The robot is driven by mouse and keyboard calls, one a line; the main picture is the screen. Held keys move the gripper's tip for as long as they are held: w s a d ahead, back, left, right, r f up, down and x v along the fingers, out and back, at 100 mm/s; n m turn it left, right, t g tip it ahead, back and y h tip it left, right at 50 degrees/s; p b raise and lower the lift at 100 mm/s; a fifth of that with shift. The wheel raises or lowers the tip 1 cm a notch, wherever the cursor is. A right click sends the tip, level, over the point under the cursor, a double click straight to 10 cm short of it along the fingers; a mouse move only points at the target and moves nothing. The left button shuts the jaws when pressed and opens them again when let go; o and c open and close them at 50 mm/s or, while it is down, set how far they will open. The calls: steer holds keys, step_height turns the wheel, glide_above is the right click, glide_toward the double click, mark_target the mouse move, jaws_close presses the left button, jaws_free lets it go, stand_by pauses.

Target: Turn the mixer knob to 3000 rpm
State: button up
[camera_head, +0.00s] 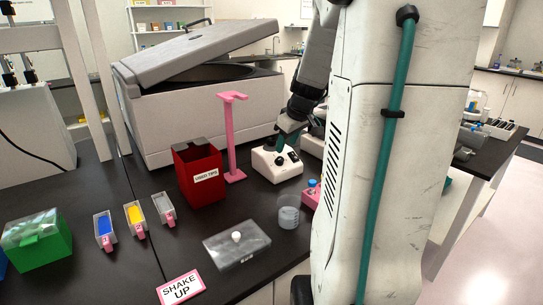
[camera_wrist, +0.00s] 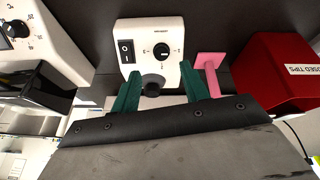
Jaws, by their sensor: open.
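The mixer (camera_head: 272,170) is a small white box on the dark bench, right of the red bin. In the wrist view, the mixer's white face (camera_wrist: 143,36) carries a round black knob (camera_wrist: 161,50) with a white pointer mark and a black rocker switch (camera_wrist: 126,51) left of it. The dial lettering is too small to read. My gripper (camera_wrist: 160,72) is open, its green fingers spread on either side of the mixer's black top cup (camera_wrist: 152,87), with the knob beyond the tips. Nothing is held. In the head view my gripper (camera_head: 290,128) is above the mixer, partly hidden by my arm.
A pink stand (camera_head: 232,140) and red used-tips bin (camera_head: 198,175) stand close left of the mixer. A big grey centrifuge (camera_head: 210,110) with a raised lid is behind. A clear lidded box (camera_head: 236,250) and a beaker (camera_head: 288,212) are in front. Another white device (camera_wrist: 45,40) flanks the mixer.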

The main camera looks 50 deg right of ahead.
mark_target(281, 159)
steer(key=x, duration=0.6)
steer(key=shift+w+f, duration=0.15)
steer(key=shift+f, duration=0.15)
steer(key=shift+a, duration=0.1)
jaws_close()
